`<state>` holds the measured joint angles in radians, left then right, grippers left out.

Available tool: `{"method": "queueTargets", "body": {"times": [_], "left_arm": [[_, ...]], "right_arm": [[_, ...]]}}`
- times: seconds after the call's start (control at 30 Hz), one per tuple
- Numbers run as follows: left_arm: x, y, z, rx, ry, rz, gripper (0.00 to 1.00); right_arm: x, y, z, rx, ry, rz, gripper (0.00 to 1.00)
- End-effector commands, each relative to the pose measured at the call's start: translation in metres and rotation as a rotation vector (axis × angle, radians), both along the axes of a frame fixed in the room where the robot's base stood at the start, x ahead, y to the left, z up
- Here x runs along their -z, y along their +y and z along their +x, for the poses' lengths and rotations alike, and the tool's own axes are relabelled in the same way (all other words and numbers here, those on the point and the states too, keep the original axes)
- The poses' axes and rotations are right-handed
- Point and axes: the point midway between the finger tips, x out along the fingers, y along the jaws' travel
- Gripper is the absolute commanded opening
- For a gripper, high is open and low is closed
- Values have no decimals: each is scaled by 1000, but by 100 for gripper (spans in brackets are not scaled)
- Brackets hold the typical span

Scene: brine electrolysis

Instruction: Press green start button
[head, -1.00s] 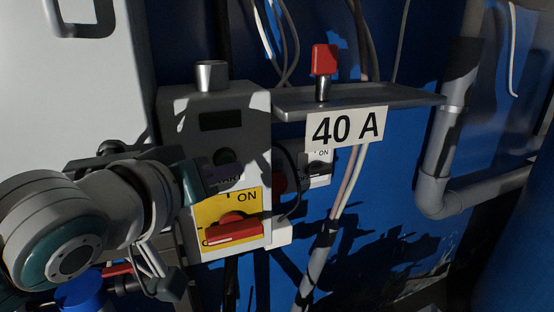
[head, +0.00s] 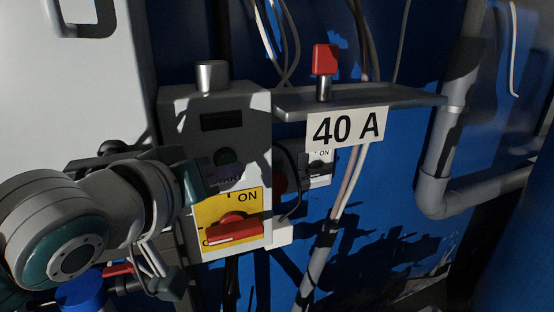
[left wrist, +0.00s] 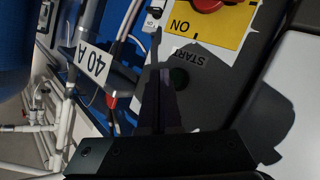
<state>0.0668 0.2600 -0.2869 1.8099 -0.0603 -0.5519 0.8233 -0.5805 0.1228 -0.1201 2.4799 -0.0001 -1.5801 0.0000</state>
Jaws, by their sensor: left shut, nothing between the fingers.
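The green start button (head: 224,157) is a dark round button in shadow on the front of a grey control box (head: 258,107). Its START label (head: 228,175) sits just below it. In the left wrist view the button (left wrist: 179,77) shows dark green beside the upside-down label (left wrist: 187,55). My left gripper (left wrist: 157,42) is shut and empty, its thin dark fingers running up the picture just left of the button. In the head view the left gripper (head: 204,182) is in front of the box's left side, low and left of the button. Contact cannot be told. My right gripper is not visible.
A yellow plate with a red rotary switch (head: 234,231) is below the button. A small shelf (head: 415,98) labelled 40 A, with a red-capped terminal (head: 324,61), juts out at right. Cables and a grey pipe (head: 438,165) run beyond. A large light cabinet (head: 75,85) stands at left.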

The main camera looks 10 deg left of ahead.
Motion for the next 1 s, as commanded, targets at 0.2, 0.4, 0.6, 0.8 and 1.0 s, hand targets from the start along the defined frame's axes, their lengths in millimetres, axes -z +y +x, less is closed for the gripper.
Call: {"method": "queueTargets", "body": {"times": [0.2,0.4,0.6,0.8,1.0], "left_arm": [[0,4,6,-1,0,1,0],[0,5,7,-1,0,0,0],[0,5,7,0,0,0,0],[0,6,9,0,-1,1,0],[0,7,11,0,-1,0,0]], "right_arm": [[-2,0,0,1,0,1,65],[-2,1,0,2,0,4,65],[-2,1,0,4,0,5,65],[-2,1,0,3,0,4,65],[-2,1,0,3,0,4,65]]}}
